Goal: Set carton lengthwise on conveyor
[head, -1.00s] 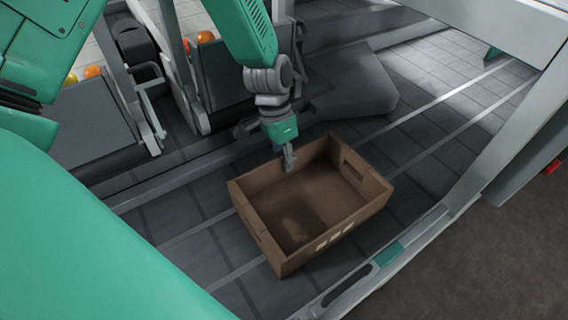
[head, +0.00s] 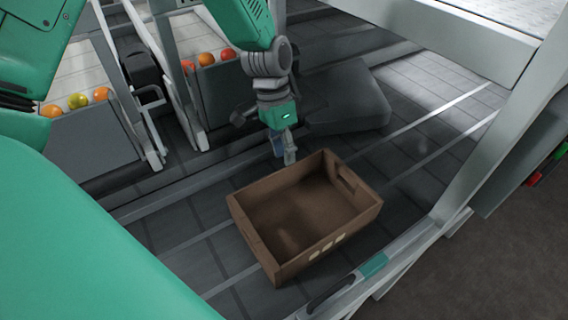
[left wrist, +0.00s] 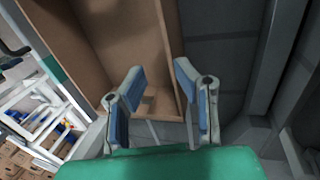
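The brown open carton (head: 312,262) sits upright and empty on the dark grey conveyor (head: 415,175). Its long sides run roughly along the conveyor's light strips. My left gripper (head: 284,158) is just above the carton's far long wall in the head view. In the left wrist view its two blue-padded fingers (left wrist: 160,72) are spread apart, with the carton's wall edge (left wrist: 172,50) showing in the gap between them. I see no contact with the wall. My right gripper is not in view.
A pale frame rail (head: 440,215) runs along the near right of the conveyor. A dark grey block (head: 350,98) lies behind the gripper. The conveyor to the upper right is clear.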

